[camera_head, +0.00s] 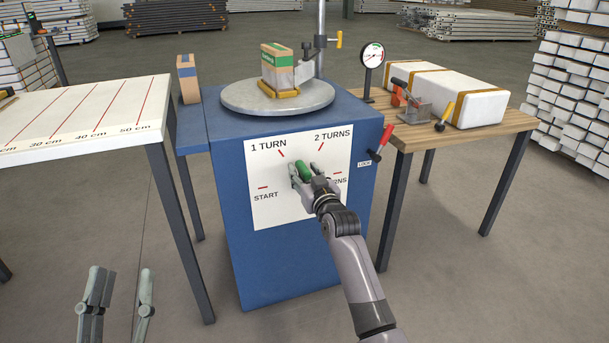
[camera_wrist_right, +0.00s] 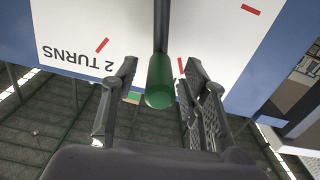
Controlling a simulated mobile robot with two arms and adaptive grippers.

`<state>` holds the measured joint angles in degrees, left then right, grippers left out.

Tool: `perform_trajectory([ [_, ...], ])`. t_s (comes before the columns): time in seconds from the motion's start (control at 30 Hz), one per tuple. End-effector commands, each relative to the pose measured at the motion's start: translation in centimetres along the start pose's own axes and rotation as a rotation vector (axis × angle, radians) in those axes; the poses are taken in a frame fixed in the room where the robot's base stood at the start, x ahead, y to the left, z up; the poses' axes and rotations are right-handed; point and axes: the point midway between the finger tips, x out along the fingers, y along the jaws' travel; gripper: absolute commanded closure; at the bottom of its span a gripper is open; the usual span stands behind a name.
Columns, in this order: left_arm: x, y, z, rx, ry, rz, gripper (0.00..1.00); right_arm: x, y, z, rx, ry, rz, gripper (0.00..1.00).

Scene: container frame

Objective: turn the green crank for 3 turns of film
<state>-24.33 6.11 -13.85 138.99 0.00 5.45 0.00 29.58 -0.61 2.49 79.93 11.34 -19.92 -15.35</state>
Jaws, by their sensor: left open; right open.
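The green crank handle (camera_head: 303,171) stands out from the white dial plate (camera_head: 265,208) on the front of the blue cabinet (camera_head: 230,240). The plate reads START, 1 TURN, 2 TURNS and a partly covered TURNS label, with red marks. My right gripper (camera_head: 306,172) is open with its fingers on either side of the handle. In the right wrist view the handle (camera_wrist_right: 160,85) lies between the open fingers, with a gap on each side. The crank's hub is hidden. My left gripper (camera_head: 117,290) is open and empty at the lower left, away from the cabinet.
A round turntable (camera_head: 250,97) on the cabinet carries a box (camera_head: 276,68). A red lever (camera_head: 382,143) sticks out at the cabinet's right edge near a LOCK label. A wooden table (camera_head: 420,135) stands right, a white measuring table (camera_head: 100,105) left.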

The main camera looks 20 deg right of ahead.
Motion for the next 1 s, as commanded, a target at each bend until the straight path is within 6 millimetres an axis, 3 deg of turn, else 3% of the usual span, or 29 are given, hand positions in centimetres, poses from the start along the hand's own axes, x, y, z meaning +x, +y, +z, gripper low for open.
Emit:
perform_trajectory([
  [0.33, 0.01, 0.04, -0.33, -0.001, 0.017, 0.001, 0.59, 0.18, 0.0, 0.02, 0.0, -0.001, 0.0, 0.6],
  [0.9, 0.0, 0.05, -0.27, -0.001, 0.016, 0.001, 0.59, 0.16, 0.0, 0.03, 0.0, -0.001, 0.0, 0.98],
  [1.0, 0.0, 0.04, -0.27, -0.001, 0.015, 0.001, 0.59, 0.16, -0.01, 0.04, 0.0, -0.001, 0.0, 1.0],
])
